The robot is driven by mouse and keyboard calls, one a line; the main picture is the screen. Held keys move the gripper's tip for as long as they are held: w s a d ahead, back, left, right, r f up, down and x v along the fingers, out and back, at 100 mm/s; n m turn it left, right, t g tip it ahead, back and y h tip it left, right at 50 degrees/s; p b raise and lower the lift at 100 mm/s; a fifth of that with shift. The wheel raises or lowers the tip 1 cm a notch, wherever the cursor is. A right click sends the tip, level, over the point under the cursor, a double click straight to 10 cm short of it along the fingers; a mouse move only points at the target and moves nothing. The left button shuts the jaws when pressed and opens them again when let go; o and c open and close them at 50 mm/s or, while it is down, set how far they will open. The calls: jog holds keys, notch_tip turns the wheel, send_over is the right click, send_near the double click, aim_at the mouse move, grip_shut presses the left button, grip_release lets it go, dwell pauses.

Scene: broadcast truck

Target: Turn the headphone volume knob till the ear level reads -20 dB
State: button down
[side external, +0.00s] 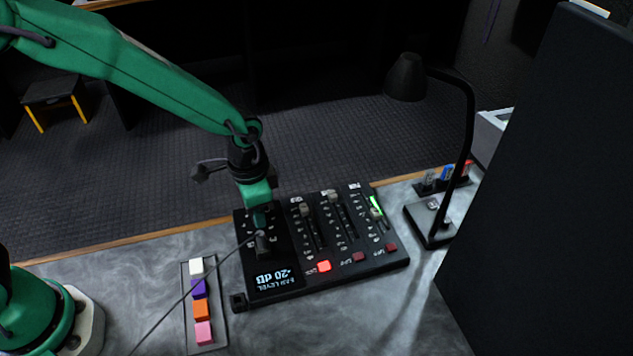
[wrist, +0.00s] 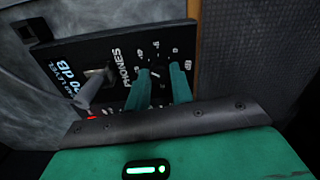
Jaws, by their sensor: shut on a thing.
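The black console (side external: 350,277) lies on the grey desk, with its headphone section at the left end in the side view. Its ear level display (side external: 272,279) shows -20 dB, upside down in the side view; part of this display also shows in the wrist view (wrist: 62,88). My gripper (side external: 260,218) comes down from above onto the headphone section. In the wrist view its two green fingers (wrist: 160,92) stand on either side of the dark headphone volume knob (wrist: 157,73) and are shut on it. The knob is mostly hidden by the fingers in the side view.
A grey plug (wrist: 95,88) with a cable stands close beside the knob. Several faders and a lit red button (side external: 324,266) are to the right. A tray (side external: 217,300) of coloured blocks lies left. A black desk lamp (side external: 407,78) and a dark panel (side external: 545,190) stand right.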

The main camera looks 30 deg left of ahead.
jog(key=shift+r+m, duration=0.1)
jog(key=shift+m, duration=0.4)
jog(key=c, duration=1.2)
grip_release()
jog(key=shift+c, duration=0.2)
jog(key=shift+r, duration=3.9)
